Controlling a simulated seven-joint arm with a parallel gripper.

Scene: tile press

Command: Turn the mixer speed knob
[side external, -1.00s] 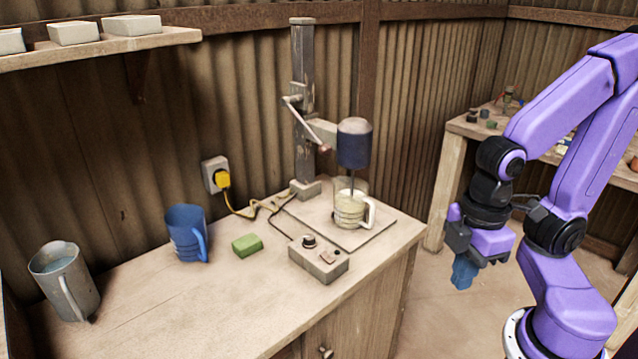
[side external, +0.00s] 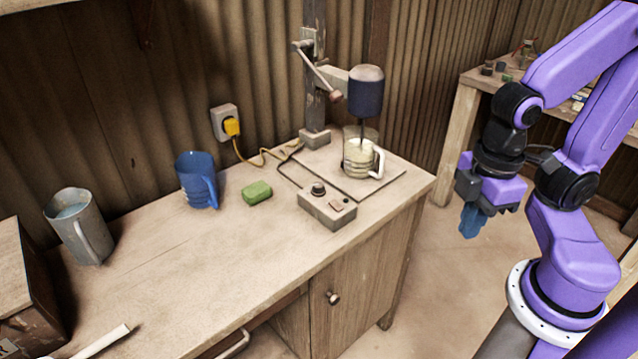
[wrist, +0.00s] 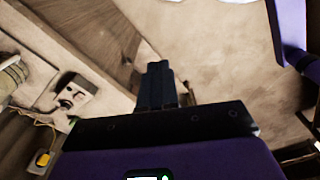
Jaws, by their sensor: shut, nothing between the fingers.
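The mixer's control box (side external: 327,209) sits on the bench top, with a dark round knob (side external: 318,188) and a small switch on its top face. The mixer (side external: 366,90) has a dark blue motor on a post, its shaft reaching down into a clear jug (side external: 360,155) on a base plate. My gripper (side external: 468,222) is shut and empty, pointing down off the bench's right end, well apart from the box. In the wrist view its dark fingers (wrist: 157,85) are together, and the control box (wrist: 72,93) shows at left.
A green sponge (side external: 257,193), a blue jug (side external: 197,181) and a grey metal jug (side external: 79,226) stand left of the box. A yellow plug (side external: 232,127) and its cable are by the wall. The front of the bench top is mostly clear.

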